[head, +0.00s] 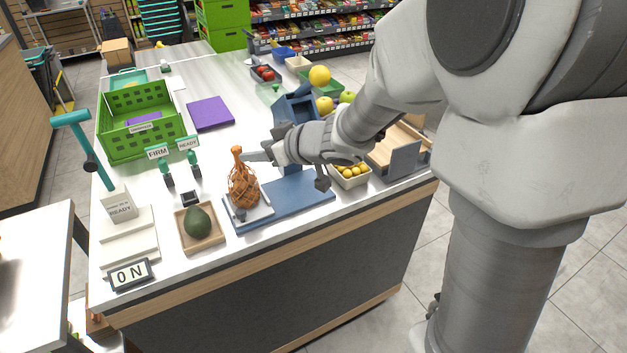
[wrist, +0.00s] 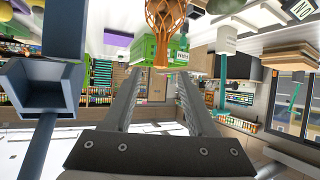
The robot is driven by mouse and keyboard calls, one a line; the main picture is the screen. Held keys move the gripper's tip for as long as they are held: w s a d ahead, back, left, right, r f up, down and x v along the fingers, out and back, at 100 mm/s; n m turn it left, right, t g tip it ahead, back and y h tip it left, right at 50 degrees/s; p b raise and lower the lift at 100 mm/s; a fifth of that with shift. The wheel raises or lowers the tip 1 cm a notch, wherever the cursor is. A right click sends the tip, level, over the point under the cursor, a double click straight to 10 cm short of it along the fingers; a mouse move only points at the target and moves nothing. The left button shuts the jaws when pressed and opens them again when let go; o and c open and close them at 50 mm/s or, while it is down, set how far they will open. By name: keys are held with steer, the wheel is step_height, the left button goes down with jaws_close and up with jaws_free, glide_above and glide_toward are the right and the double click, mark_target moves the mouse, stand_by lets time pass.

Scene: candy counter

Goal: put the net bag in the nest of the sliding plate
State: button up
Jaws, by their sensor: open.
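The orange net bag (head: 242,190) stands upright with its gathered neck on top, on the pale sliding plate (head: 262,209) at the left of a long blue base (head: 300,198). The bag hides most of the plate's middle, so I cannot tell how it sits in the nest. My gripper (head: 250,157) is open and empty, level with the bag's neck and just to its right. In the wrist view the net bag (wrist: 164,18) shows at the top, its narrow neck just beyond my open fingertips (wrist: 159,74), with nothing held between them.
A wooden tray with an avocado (head: 198,221) lies left of the plate. Small FIRM and READY signs (head: 158,153) stand behind. A blue chute (head: 297,107) rises behind my wrist; it also shows in the wrist view (wrist: 40,85). A bowl of yellow fruit (head: 350,174) sits right.

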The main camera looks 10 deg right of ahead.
steer(key=s+d+r+m+t+h, duration=0.1)
steer(key=s+d+r+m+h, duration=0.3)
steer(key=d, duration=0.3)
steer(key=s+d+r+m+h, duration=0.2)
steer(key=s+d+r+h, duration=0.25)
steer(key=d, duration=0.25)
steer(key=s+a+f+g, duration=0.1)
steer(key=s+g, duration=0.1)
steer(key=s, duration=0.7)
steer(key=s+a+f+m+g, duration=0.1)
steer(key=s+f+g, duration=0.1)
steer(key=s, duration=0.7)
steer(key=shift+s+f+m+g+y, duration=0.15)
steer(key=shift+s+m+g+y, duration=0.15)
steer(key=shift+g+y, duration=0.2)
step_height(320, 180, up, 3)
steer(key=p, duration=0.3)
steer(key=shift+r, duration=0.2)
